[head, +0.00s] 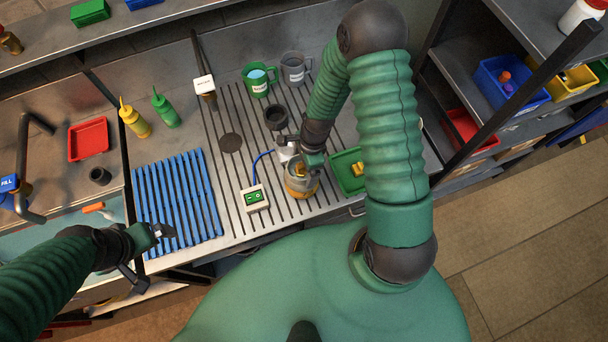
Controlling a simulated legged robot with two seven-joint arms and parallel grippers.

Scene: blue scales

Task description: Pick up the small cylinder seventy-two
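No label reading seventy-two is legible, so I cannot tell which object is the small cylinder. A small yellow piece (301,170) shows at the mouth of a grey and yellow round container (301,187) on the slotted counter. My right gripper (296,160) is low over that container, next to the yellow piece. Its fingertips are partly hidden, so I cannot tell whether it holds anything. My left gripper (163,232) is at the front edge of the blue ribbed rack (178,198), with nothing visible in it; its finger gap is unclear.
A green tray (346,170) lies right of the container. A white box with green face (254,198) and blue cable lies left. Behind stand a dark cup (275,117), a green mug (257,80) and a grey mug (295,68). A shelf (480,110) bounds the right.

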